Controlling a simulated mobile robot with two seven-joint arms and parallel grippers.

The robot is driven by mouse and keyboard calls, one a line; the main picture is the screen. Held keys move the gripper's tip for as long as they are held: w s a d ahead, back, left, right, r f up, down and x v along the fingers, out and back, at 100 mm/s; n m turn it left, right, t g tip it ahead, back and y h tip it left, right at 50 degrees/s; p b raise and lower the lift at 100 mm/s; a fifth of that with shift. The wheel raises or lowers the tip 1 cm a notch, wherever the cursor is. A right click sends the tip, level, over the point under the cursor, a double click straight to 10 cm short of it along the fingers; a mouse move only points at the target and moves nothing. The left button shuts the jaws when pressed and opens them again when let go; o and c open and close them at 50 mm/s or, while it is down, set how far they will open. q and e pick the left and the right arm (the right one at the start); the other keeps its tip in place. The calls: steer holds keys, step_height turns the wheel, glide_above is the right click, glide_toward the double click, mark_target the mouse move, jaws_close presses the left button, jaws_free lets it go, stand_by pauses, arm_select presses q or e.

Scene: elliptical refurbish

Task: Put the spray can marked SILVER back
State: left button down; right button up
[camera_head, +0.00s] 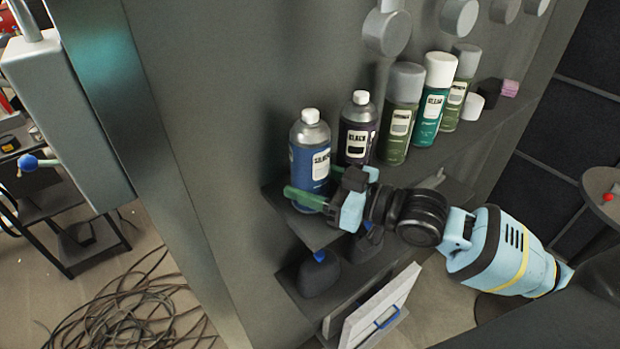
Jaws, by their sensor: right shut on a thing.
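The blue spray can marked SILVER (309,152) is upright at the left end of the shelf (312,234), left of the can marked BLACK (358,128). My right gripper (316,186) comes in from the right and is shut on the SILVER can low on its body. One green finger crosses the can's front; the other is partly hidden. The can's base is at shelf level, but I cannot tell whether it bears on the shelf. My left gripper is not in view.
Dark green cans (401,114) and a teal can marked CLEAR (433,100) continue the row to the right. Round grey knobs (387,33) jut from the panel above. Dark bottles (318,275) stand on the lower shelf. Cables (135,305) lie on the floor at left.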

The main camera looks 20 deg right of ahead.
steer(key=o, duration=0.8)
steer(key=shift+f, duration=0.1)
steer(key=shift+c, duration=0.2)
steer(key=shift+o, duration=0.2)
steer(key=shift+s, duration=0.1)
steer(key=v, duration=1.2)
steer(key=shift+r, duration=0.25)
